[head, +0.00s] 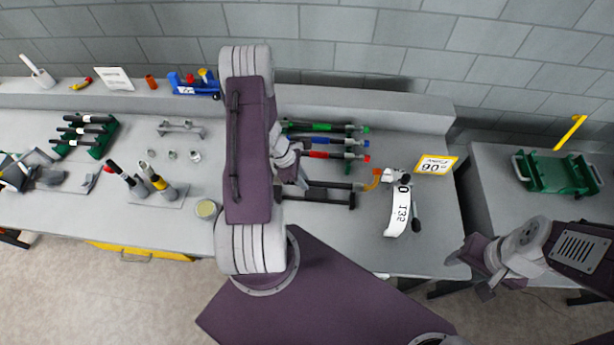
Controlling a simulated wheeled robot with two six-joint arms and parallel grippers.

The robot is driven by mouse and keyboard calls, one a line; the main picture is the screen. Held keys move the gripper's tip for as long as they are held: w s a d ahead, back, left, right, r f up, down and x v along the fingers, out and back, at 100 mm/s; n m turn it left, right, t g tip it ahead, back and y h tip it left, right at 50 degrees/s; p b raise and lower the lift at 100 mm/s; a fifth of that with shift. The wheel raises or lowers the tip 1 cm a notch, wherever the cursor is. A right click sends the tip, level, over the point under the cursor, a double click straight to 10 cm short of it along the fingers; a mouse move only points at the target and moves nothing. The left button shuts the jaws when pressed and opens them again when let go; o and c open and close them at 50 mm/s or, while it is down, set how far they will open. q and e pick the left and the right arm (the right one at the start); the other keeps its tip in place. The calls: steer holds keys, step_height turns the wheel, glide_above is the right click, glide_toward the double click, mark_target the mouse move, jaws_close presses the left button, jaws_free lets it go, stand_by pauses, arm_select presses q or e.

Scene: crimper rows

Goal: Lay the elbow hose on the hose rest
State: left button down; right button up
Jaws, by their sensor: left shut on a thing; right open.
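The elbow hose (340,185) is dark, with a bent orange end (375,178) pointing right. My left gripper (301,178) is shut on the hose near its left part; the forearm above hides much of the jaws and that end. A dark rest with a crossbar (320,201) is just in front of the hose and looks like the hose rest. I cannot tell whether the hose touches it. My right gripper (477,273) is open and empty, off the bench's right front corner.
A white labelled tool (398,212) and a yellow-edged sign (436,165) are to the right. A green tray (558,175) is on the right-hand table.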

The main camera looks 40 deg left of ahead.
mark_target(306, 196)
arm_select(q)
steer(key=shift+s+a+r, duration=0.1)
steer(key=shift+s+r, duration=0.15)
steer(key=shift+s, duration=0.35)
step_height(306, 196, down, 6)
steer(key=b, duration=0.6)
steer(key=shift+w, duration=0.1)
steer(key=shift+w+f+b, duration=0.15)
steer(key=shift+f+b, duration=0.25)
arm_select(e)
step_height(306, 196, down, 6)
steer(key=shift+s+f, duration=0.25)
steer(key=shift+s, duration=0.2)
arm_select(q)
steer(key=shift+r, duration=0.1)
arm_select(e)
steer(key=shift+s, duration=0.1)
arm_select(q)
steer(key=shift+f+b, duration=0.2)
steer(key=shift+b, duration=0.1)
arm_select(e)
steer(key=shift+f, duration=0.3)
arm_select(q)
steer(key=c, duration=1.2)
jaws_free()
